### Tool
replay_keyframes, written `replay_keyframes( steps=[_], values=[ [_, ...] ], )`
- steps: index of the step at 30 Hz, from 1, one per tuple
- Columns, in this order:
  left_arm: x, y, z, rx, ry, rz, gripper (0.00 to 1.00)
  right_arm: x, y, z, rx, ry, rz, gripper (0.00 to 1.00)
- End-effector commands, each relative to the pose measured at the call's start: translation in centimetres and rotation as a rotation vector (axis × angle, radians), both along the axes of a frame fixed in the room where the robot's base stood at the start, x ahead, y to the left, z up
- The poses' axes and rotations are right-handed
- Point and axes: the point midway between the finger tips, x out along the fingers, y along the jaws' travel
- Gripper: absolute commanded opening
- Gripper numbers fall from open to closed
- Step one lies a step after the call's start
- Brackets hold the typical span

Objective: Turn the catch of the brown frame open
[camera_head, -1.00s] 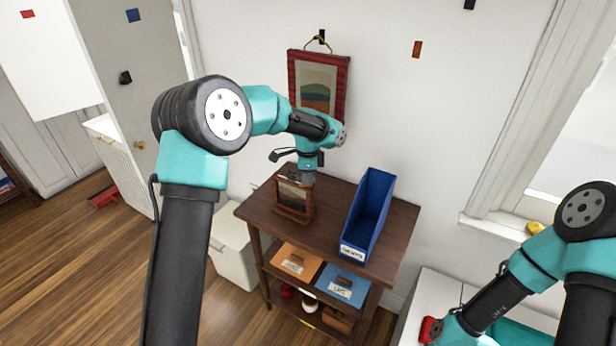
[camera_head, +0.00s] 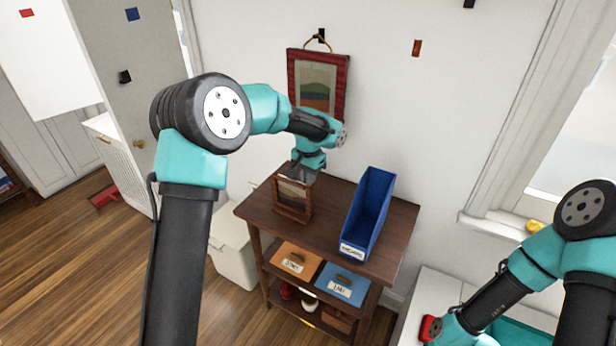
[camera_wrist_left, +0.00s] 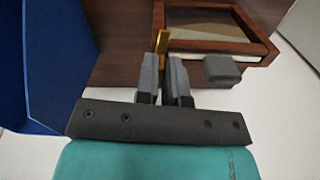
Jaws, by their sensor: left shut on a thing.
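The brown frame (camera_head: 292,198) stands upright on the left part of the dark wooden table. In the left wrist view I look down along its wooden edge (camera_wrist_left: 225,45), with a pale panel inside. The catch (camera_wrist_left: 162,42) is a narrow gold-coloured piece at the frame's near left edge. My left gripper (camera_wrist_left: 163,60) is shut on the catch, one grey finger on each side of it. In the head view the left gripper (camera_head: 301,172) is at the top of the frame, and the catch is too small or hidden there. My right arm is at lower right, its gripper out of view.
A blue bin (camera_head: 366,215) stands on the table (camera_head: 330,245) right of the frame. A red-framed picture (camera_head: 319,85) hangs behind my left wrist.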

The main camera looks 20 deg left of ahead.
Motion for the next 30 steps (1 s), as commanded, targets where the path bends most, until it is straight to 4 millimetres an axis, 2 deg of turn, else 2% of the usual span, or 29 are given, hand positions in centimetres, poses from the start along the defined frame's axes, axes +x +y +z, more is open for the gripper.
replay_keyframes(
  steps=[9,24,25,30],
  values=[
    [-0.02,-0.10,0.02,0.000,-0.001,0.148,0.00,0.00,0.00,0.00,0.000,0.000,0.000,0.43],
    [-0.02,-0.11,0.03,0.000,-0.001,0.174,0.00,0.00,0.00,0.00,0.000,0.000,0.000,0.43],
    [-0.02,-0.10,0.03,0.000,-0.001,0.174,0.10,0.00,0.00,0.00,0.000,0.000,0.000,0.43],
    [-0.02,-0.10,0.03,0.000,-0.001,0.174,0.26,0.00,0.00,0.00,0.000,0.000,0.000,0.43]
  ],
)
